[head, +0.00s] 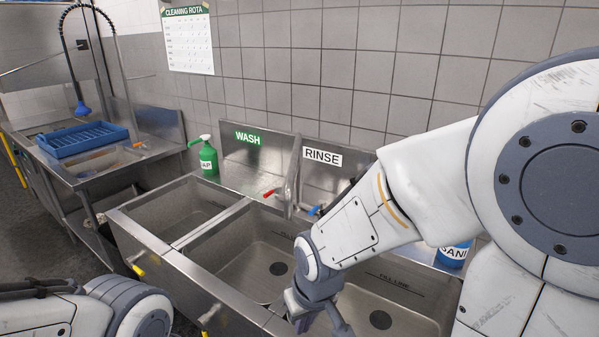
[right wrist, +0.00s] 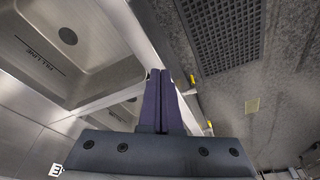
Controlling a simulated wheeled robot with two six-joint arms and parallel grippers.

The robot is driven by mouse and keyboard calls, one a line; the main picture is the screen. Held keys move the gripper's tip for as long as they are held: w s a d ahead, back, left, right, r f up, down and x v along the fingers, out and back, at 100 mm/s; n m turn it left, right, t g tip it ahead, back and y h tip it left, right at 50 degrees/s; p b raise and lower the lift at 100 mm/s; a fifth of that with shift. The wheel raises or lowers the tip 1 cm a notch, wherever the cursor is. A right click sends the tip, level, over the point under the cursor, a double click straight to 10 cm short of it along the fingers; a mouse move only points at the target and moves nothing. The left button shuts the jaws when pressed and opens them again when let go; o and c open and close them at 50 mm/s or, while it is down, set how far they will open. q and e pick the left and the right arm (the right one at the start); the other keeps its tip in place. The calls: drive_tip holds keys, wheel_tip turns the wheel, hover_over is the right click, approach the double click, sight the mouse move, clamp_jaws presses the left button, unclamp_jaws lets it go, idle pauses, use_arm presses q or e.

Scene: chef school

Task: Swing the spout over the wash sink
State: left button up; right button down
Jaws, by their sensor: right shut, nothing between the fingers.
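The metal spout (head: 294,172) stands between the green WASH sign (head: 249,138) and the white RINSE sign (head: 322,157). A red tap handle (head: 270,193) and a blue one (head: 314,210) flank its base. The wash sink (head: 170,213) is the left basin and looks empty. My right gripper (head: 302,322) is low over the front edge of the sinks, well short of the spout. In the right wrist view its dark fingers (right wrist: 160,73) are pressed together with nothing between them. My left gripper is out of view; only part of that arm shows.
The rinse basin (head: 240,257) is in the middle; a third basin (head: 385,290) lies behind my right arm. A green soap bottle (head: 208,157) and a blue bottle (head: 452,256) stand on the back ledge. A blue rack (head: 82,139) sits at far left. A floor grate (right wrist: 225,35) shows below.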

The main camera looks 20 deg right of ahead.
drive_tip(key=w+d+m+t, duration=0.3)
drive_tip(key=w+d+m, duration=0.2)
drive_tip(key=w, duration=0.2)
drive_tip(key=m+t+h+p, duration=0.3)
drive_tip(key=m+t+p, duration=0.3)
drive_tip(key=m+t, duration=0.95)
approach(295, 167)
drive_tip(key=w+d+m+g, duration=0.3)
drive_tip(key=w+d, duration=0.3)
drive_tip(key=a, duration=0.1)
drive_tip(key=a+r+p, duration=0.1)
drive_tip(key=w+a, duration=0.1)
drive_tip(key=shift+w+a+r+n+p, duration=0.1)
drive_tip(key=shift+a+r+n+p, duration=0.05)
drive_tip(key=shift+a+n+p, duration=0.15)
drive_tip(key=shift+h, duration=0.3)
